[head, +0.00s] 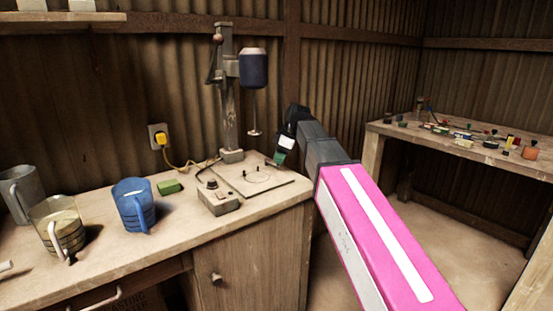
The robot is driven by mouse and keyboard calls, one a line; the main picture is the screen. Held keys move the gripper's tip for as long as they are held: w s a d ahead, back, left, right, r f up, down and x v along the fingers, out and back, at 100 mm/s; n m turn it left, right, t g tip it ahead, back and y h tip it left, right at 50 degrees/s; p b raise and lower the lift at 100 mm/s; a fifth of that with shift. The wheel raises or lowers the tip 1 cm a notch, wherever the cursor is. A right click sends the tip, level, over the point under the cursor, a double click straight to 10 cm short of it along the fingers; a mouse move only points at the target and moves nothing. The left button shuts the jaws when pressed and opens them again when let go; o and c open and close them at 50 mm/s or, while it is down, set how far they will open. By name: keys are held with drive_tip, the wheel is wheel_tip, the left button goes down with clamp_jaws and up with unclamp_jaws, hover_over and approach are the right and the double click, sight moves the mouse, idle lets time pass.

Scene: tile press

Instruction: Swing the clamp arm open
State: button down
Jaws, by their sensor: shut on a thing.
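The press (230,100) stands at the back of the left bench, with a grey column and a dark blue cylinder (253,69) on its side. A thin rod with a small disc hangs below the cylinder. Its flat base plate (285,181) lies on the bench with small dark parts on it. My gripper (281,156) is low at the plate's back right edge, shut on a small green piece (280,159). I cannot tell whether this piece belongs to the clamp arm. The clamp arm cannot be made out clearly, and my gripper hides part of that area.
A grey control box (218,199), green block (168,186), blue mug (133,204) and other mugs stand on the left bench (190,222). A yellow plug (161,138) with a cable is at the wall. A second bench (450,143) at right holds several small items.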

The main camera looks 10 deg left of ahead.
drive_tip(key=c, duration=1)
unclamp_jaws()
drive_tip(key=shift+c, duration=0.2)
drive_tip(key=shift+d+r, duration=0.1)
drive_tip(key=shift+r, duration=0.05)
drive_tip(key=v, duration=1)
drive_tip(key=shift+r, duration=0.25)
drive_tip(key=shift+d, duration=0.15)
